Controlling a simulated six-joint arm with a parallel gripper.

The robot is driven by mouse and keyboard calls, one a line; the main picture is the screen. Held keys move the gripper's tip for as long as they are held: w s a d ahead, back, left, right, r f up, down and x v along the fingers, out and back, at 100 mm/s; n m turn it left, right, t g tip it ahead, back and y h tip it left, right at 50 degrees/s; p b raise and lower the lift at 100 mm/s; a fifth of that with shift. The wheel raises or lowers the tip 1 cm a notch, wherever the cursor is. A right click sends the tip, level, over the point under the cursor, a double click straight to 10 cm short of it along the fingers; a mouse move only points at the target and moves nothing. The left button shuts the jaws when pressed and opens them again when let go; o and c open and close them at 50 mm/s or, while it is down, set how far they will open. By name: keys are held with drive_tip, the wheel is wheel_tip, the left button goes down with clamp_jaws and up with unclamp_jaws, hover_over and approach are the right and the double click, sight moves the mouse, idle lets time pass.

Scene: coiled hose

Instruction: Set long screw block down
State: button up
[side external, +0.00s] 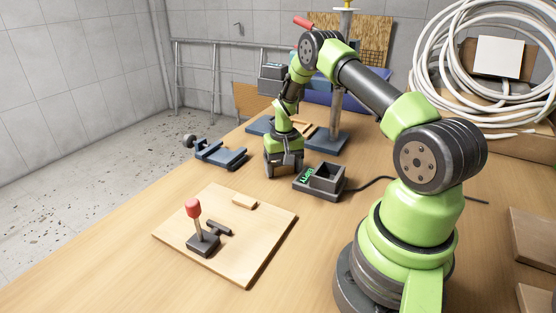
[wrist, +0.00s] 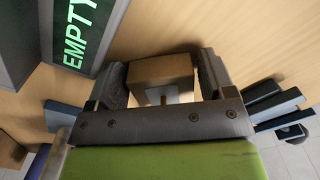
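The long screw block (wrist: 162,72) is a brown wooden block with a small pale screw-like tip showing on its near side. It sits between the two fingers of my gripper (wrist: 162,78) in the wrist view, with both fingers against its sides. In the side view my gripper (side external: 284,168) points down, low over the table, left of the small grey device.
The grey device (side external: 304,181) has an open box on top and a green display, reading "EMPTY" in the wrist view (wrist: 84,30). A wooden board (side external: 265,224) holds a red-knobbed lever (side external: 194,210), a dark piece and a small wooden block (side external: 244,202). A blue vise (side external: 220,154) lies left.

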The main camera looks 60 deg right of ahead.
drive_tip(key=c, duration=0.8)
drive_tip(key=shift+o, duration=0.2)
